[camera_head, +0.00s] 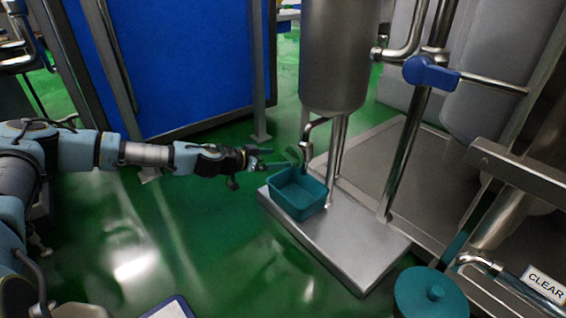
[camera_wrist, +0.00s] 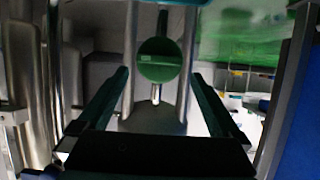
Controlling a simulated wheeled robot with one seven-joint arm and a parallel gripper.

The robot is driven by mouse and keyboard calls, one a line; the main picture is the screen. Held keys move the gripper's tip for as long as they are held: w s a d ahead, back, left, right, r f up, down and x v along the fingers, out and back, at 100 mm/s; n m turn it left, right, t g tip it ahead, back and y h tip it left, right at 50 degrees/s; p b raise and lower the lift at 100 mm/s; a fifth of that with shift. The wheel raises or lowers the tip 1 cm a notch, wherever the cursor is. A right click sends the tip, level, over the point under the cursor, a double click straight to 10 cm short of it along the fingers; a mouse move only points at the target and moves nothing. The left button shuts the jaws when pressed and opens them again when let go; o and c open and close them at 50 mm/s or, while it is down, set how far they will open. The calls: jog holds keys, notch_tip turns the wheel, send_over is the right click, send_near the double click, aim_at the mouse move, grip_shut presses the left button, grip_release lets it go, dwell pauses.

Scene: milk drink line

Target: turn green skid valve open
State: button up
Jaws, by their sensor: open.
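The green skid valve (camera_wrist: 160,60) shows in the wrist view as a round green face with a dark handle (camera_wrist: 162,25) standing up above it. In the head view the green valve (camera_head: 294,153) is small and partly hidden, at the pipe under the steel tank. My gripper (camera_wrist: 160,77) is open, its two dark teal fingers apart to the left and right of the valve's face and a little below its middle. In the head view my gripper (camera_head: 275,158) reaches in from the left, close to the valve. I cannot tell whether a finger touches it. Nothing is held.
A teal bin (camera_head: 298,195) stands on a steel platform (camera_head: 345,250) just below the valve. The steel tank (camera_head: 335,55) hangs above on legs. A blue valve handle (camera_head: 430,73) is up right, a teal lidded pot (camera_head: 432,296) lower right. Green floor lies open at left.

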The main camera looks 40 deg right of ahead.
aim_at(288, 158)
jog(key=shift+b+x, duration=0.4)
jog(key=shift+x, duration=1.5)
jog(key=shift+c, duration=0.4)
jog(key=c, duration=1.1)
